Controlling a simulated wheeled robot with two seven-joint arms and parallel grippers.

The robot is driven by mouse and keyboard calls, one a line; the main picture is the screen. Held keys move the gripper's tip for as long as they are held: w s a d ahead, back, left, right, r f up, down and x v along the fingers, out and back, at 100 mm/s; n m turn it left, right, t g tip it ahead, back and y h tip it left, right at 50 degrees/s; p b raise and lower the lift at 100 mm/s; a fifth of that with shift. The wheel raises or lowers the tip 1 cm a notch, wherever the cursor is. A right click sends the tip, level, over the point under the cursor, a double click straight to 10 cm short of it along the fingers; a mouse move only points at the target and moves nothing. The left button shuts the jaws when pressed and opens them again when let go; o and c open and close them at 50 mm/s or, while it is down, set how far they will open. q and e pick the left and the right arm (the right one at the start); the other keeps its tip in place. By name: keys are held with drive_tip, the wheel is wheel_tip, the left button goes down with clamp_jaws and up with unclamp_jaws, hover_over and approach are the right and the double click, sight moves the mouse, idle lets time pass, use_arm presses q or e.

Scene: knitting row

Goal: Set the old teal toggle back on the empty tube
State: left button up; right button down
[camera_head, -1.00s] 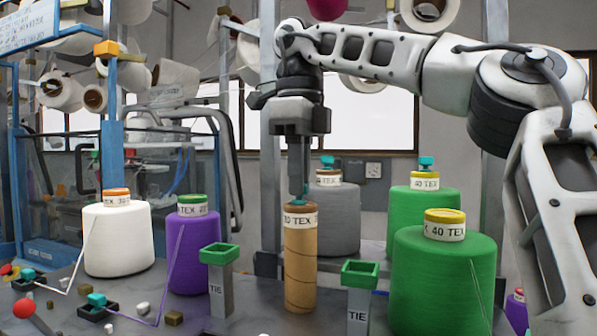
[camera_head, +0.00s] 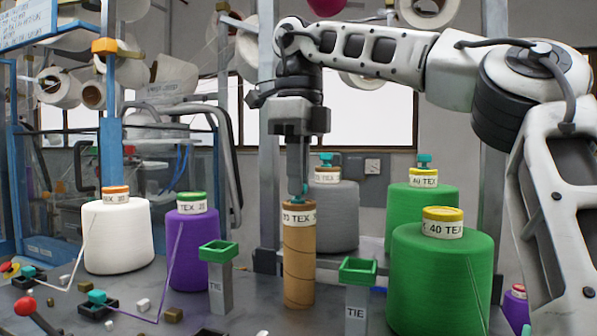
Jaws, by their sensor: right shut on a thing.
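The empty tube (camera_head: 299,262) is a bare brown cardboard cylinder standing upright on the table, with a white "TEX" label near its top. My right gripper (camera_head: 298,190) points straight down over the tube's top and is shut on the teal toggle (camera_head: 299,199). Only a little of the toggle shows between and below the fingertips, at the tube's top end. I cannot tell whether the toggle touches the tube. My left gripper is not in view.
Green-topped TIE posts (camera_head: 217,275) and (camera_head: 357,297) stand on either side of the tube. A purple cone (camera_head: 193,250), white cone (camera_head: 118,240), green cone (camera_head: 440,285) and grey cone (camera_head: 335,222) surround it. Other teal toggles top the back cones. Small blocks litter the left front.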

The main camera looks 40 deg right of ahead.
drive_tip(key=shift+f, duration=0.25)
drive_tip(key=c, duration=1.3)
unclamp_jaws()
drive_tip(key=shift+w, duration=0.1)
drive_tip(key=shift+c, duration=0.2)
drive_tip(key=shift+r, duration=0.1)
